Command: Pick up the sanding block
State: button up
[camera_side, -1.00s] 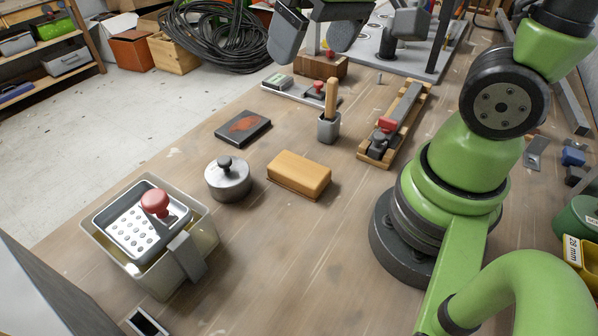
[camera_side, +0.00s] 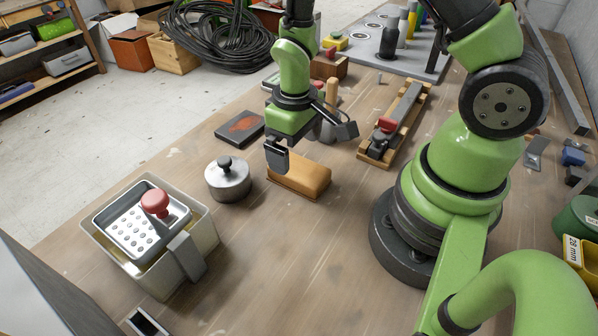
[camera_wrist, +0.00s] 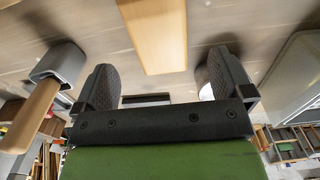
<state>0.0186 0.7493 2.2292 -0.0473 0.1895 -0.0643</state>
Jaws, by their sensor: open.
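The sanding block (camera_side: 302,180) is a tan, wood-coloured rectangular block lying flat on the brown bench, partly hidden by my gripper in the side view. In the wrist view the block (camera_wrist: 156,35) shows at the top centre, in line with the gap between my fingers. My gripper (camera_side: 311,145) points down just above and behind the block, with its dark fingers spread apart. In the wrist view the gripper (camera_wrist: 162,86) has nothing between its fingers. I cannot tell the exact height above the block.
A round metal weight (camera_side: 228,182) stands left of the block. A dark slab (camera_side: 236,128) lies behind, a bin with a perforated tray (camera_side: 135,228) at front left. Bench in front of the block is clear.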

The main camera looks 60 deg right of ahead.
aim_at(296, 166)
jog(key=shift+f, duration=2.75)
jog(key=c, duration=1.1)
jog(key=shift+r, duration=0.1)
jog(key=shift+r, duration=4.95)
